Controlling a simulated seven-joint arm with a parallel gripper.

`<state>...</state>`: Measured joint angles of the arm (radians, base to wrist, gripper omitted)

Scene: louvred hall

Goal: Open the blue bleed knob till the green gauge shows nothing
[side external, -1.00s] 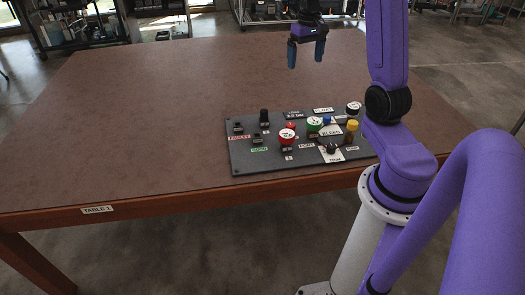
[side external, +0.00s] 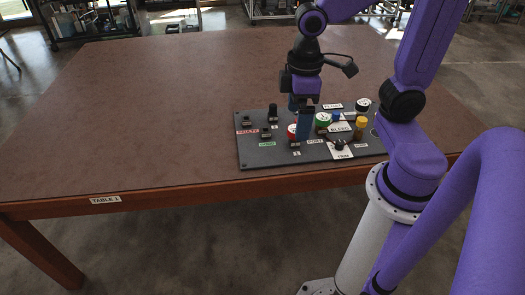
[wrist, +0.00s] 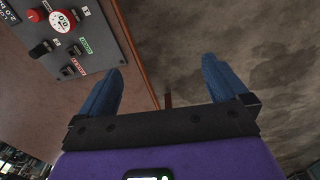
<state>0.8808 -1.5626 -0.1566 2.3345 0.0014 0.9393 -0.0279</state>
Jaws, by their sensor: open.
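The blue bleed knob (side external: 337,117) is a small blue piece on the dark panel, above the BLEED label (side external: 340,128) in the side view. The green gauge (side external: 323,119), with a white face, stands just left of it; its needle is too small to read. My gripper (side external: 298,115) is open, its blue fingers pointing down over the panel, left of the green gauge and the knob.
The panel (side external: 260,157) lies near the table's front edge. A yellow knob (side external: 360,124) and a black-rimmed gauge (side external: 362,104) stand right of the bleed knob. Black switches and a black knob (side external: 272,112) are at left. The table (side external: 140,120) left of the panel is bare.

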